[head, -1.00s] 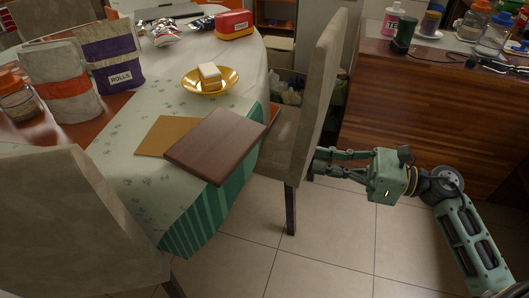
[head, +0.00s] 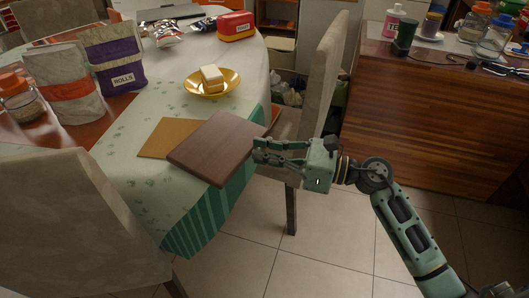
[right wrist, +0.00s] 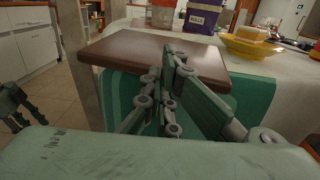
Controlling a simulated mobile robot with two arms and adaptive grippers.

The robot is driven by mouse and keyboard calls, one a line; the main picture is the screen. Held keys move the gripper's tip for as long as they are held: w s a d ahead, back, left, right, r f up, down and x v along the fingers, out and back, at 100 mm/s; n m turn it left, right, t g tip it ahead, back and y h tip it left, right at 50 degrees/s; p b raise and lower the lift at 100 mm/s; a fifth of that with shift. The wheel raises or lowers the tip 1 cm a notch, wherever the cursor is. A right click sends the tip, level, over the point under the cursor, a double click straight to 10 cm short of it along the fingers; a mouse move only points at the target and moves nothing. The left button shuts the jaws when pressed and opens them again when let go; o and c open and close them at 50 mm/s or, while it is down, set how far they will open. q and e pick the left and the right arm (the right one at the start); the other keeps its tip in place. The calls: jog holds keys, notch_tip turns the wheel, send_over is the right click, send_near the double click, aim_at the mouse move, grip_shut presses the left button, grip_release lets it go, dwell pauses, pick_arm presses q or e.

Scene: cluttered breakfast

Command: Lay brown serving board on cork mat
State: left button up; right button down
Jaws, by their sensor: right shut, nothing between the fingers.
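The brown serving board (head: 215,148) lies flat near the table's edge, its right part sticking out past the edge. Its left part overlaps the cork mat (head: 160,140), whose left part is bare on the cloth. In the right wrist view the board (right wrist: 130,48) is just beyond the fingers. My right gripper (head: 258,151) is shut and empty at the board's right edge; I cannot tell whether it touches. In the right wrist view its fingertips (right wrist: 172,58) are in front of the board's near edge. My left gripper (right wrist: 22,112) shows small at the left edge there, its jaws unclear.
A yellow dish (head: 211,88) with a pale block stands behind the board. Bags, including a purple rolls bag (head: 115,62), stand at the left. A chair (head: 325,85) is right behind my right gripper, another chair (head: 75,220) front left. The floor at the front is clear.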

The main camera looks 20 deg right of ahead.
aim_at(249, 148)
jog(key=x, duration=0.3)
jog(key=shift+w+a, duration=0.15)
jog(key=shift+a, duration=0.1)
jog(key=shift+w+a, duration=0.15)
jog(key=shift+a, duration=0.05)
jog(key=shift+d+f, duration=0.1)
jog(key=shift+d, duration=0.05)
